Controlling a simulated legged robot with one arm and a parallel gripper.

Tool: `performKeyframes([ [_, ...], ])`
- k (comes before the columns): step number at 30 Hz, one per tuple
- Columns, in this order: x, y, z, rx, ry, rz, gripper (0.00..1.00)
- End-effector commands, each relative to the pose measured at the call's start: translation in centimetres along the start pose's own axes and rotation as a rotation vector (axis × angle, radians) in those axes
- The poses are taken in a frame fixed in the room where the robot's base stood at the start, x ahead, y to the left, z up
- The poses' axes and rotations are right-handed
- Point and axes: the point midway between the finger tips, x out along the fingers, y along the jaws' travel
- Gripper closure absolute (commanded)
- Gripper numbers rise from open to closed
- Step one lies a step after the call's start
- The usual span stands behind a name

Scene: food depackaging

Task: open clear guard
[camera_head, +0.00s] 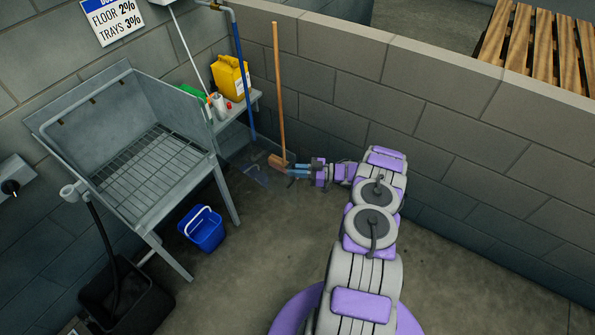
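No clear guard can be made out in this view. My gripper (292,171) is at the end of my purple and grey arm, which reaches forward and then bends left near the block wall. Its bluish fingers point left and lie in front of or beside the head of a broom (277,90) that leans upright in the corner. The fingers are too small to tell whether they are open or shut, or whether they touch the broom.
A metal sink stand (75,110) with a grated basin is at left. A blue bucket (205,233) and black crate (138,308) are on the floor. A shelf holds a yellow jug (229,78). A low block wall (460,135) runs right. Floor between is clear.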

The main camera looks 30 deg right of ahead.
Motion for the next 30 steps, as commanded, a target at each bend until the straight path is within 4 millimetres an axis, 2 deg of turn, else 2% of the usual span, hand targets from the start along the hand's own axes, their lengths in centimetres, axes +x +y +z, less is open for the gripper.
performKeyframes([
  [1, 0.9, 0.1, -0.5, -0.005, 0.009, -0.009, 0.86],
  [6, 0.7, 0.0, -0.3, -0.003, 0.007, -0.006, 0.71],
  [17, -0.7, 0.6, 0.1, 0.006, 0.012, 0.002, 0.71],
  [23, -3.1, 0.4, 0.0, 0.003, 0.012, 0.002, 0.71],
  [30, -8.1, 0.1, -0.1, 0.000, 0.006, 0.002, 0.71],
])
